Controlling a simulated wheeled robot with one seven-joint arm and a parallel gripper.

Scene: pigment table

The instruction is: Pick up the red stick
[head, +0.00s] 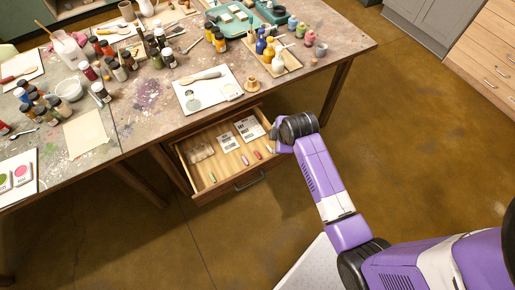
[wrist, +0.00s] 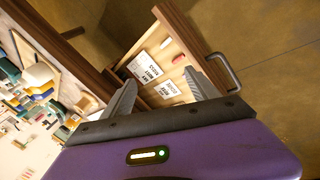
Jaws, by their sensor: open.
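The red stick (head: 257,155) is a small short piece lying in the open wooden drawer (head: 236,182), toward its front right. In the wrist view a red stick (wrist: 179,58) lies beyond my fingertips, close to the drawer's front board. My gripper (wrist: 160,76) is open and empty, its two grey fingers spread above the drawer. In the head view my gripper (head: 276,134) is at the drawer's right side, partly hidden by my wrist.
Other small sticks, a purple one (head: 245,159) and a green one (head: 213,177), lie in the drawer. Printed cards (head: 229,142) lie behind them. The paint-stained table (head: 150,97) overhangs the drawer's back and holds many bottles. The drawer handle (head: 249,182) sticks out in front.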

